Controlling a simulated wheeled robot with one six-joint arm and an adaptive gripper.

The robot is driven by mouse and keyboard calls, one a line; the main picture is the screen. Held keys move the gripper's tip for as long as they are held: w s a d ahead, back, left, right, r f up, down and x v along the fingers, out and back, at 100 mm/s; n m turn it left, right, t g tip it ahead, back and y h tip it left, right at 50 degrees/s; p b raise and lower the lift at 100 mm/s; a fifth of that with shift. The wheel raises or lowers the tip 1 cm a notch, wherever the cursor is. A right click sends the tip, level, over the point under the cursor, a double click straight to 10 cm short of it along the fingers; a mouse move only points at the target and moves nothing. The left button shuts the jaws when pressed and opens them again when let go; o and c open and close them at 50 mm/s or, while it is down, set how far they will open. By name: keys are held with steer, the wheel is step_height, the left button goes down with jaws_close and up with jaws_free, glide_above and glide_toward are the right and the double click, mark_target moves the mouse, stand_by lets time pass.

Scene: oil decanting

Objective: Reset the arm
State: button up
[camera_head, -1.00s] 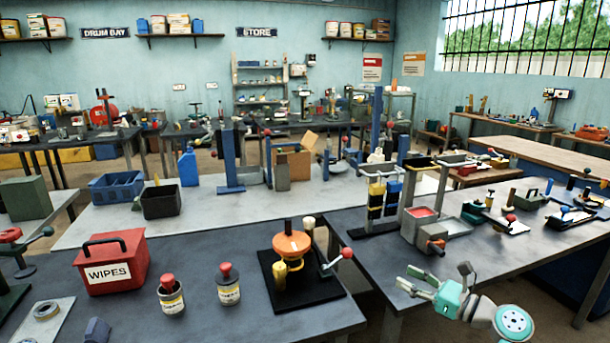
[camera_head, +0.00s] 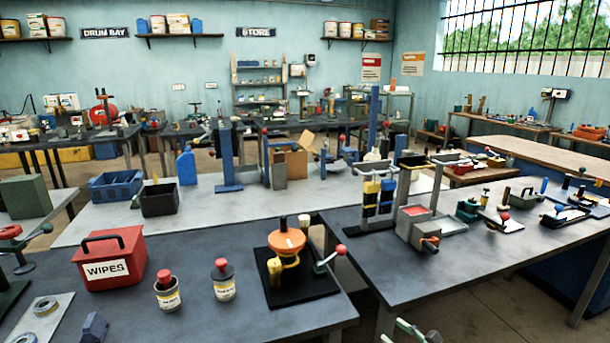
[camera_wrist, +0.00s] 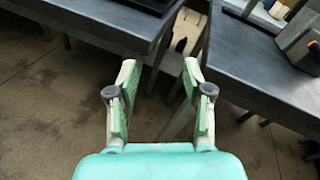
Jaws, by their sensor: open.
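My gripper (camera_wrist: 160,72) is open and empty in the wrist view, its two green and grey fingers spread apart. It is over the floor, in front of the gap between two dark-topped tables. In the head view only part of my gripper (camera_head: 402,331) shows at the bottom edge, in front of the right table (camera_head: 345,235). The rest of my arm is out of that view.
The left table (camera_head: 235,320) holds a red WIPES box (camera_head: 109,258), two small red-capped bottles and an orange device (camera_head: 287,243) on a black base. The right table carries a grey box with an orange handle (camera_head: 430,243). Floor below my gripper looks clear.

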steer(key=s+a+f+n+h, duration=0.2)
steer(key=s+f+n+h, duration=0.1)
steer(key=s+f, duration=0.65)
steer(key=s+a+f+n+h, duration=0.25)
steer(key=s+f, duration=0.45)
steer(key=s, duration=0.5)
steer(key=s+r+n+h, duration=0.2)
steer(key=s+n, duration=0.4)
steer(key=s, duration=0.5)
steer(key=s+r+n+h, duration=0.25)
steer(key=s+n, duration=0.25)
steer(key=s, duration=0.7)
steer(key=s+r+n+t, duration=0.1)
steer(key=s+r+n, duration=0.8)
steer(key=r, duration=0.2)
steer(key=shift+s+r+y, duration=0.25)
steer(key=shift+s+y, duration=0.05)
steer(key=shift+y, duration=0.1)
